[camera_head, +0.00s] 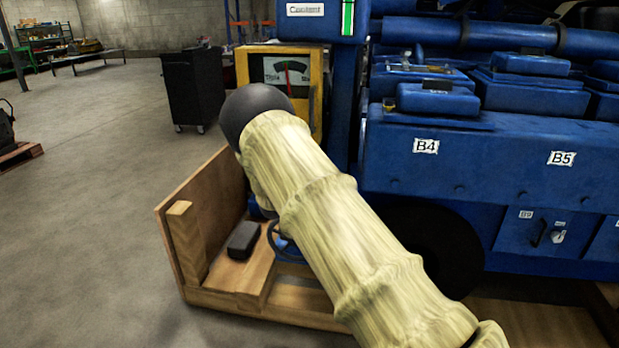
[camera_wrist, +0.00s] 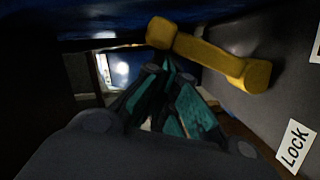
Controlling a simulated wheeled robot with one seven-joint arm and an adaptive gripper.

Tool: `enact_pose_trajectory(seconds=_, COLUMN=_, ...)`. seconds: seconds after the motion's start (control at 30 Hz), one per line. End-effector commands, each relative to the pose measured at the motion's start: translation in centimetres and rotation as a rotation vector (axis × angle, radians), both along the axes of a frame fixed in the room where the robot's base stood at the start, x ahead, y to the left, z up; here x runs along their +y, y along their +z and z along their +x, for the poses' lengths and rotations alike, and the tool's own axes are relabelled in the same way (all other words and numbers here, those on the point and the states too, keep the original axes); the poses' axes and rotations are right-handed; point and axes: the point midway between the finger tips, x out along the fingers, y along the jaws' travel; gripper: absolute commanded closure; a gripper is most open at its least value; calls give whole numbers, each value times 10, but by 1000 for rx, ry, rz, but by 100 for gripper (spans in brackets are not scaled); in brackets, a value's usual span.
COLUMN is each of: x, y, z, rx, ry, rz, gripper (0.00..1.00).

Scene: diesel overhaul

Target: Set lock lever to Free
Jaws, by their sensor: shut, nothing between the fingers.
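The yellow lock lever (camera_wrist: 212,55) shows in the wrist view, on a dark grey panel. It runs from a thick rounded knob at upper left down to a block end at right. A white "Lock" label (camera_wrist: 296,146) is on the panel at lower right. My gripper (camera_wrist: 168,70) has its dark and teal fingers drawn together, with the tips just below the knob end. I cannot tell whether they touch the lever. Nothing is between the fingers. In the head view my sleeved arm hides the gripper, and I cannot make out the lever there.
In the head view, the blue engine (camera_head: 480,165) fills the right side. A yellow gauge box (camera_head: 244,66) stands behind my arm. A wooden pallet (camera_head: 215,300) with a raised side lies below. A black cabinet (camera_head: 194,90) stands farther back. The floor at left is largely clear.

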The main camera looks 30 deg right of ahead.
Motion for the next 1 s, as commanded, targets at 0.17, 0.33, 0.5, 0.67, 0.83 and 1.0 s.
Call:
enact_pose_trajectory(seconds=0.17, x=1, y=0, z=0, rx=1, ry=2, rz=0, gripper=100)
enact_pose_trajectory(seconds=0.33, x=1, y=-1, z=0, rx=2, ry=2, rz=-1, gripper=100)
enact_pose_trajectory(seconds=0.5, x=0, y=-1, z=-1, rx=2, ry=1, rz=-1, gripper=100)
enact_pose_trajectory(seconds=0.67, x=1, y=1, z=0, rx=2, ry=0, rz=-1, gripper=100)
enact_pose_trajectory(seconds=0.83, x=6, y=10, z=4, rx=1, ry=-5, rz=-1, gripper=100)
enact_pose_trajectory(seconds=1.0, x=11, y=19, z=8, rx=1, ry=-14, rz=-1, gripper=100)
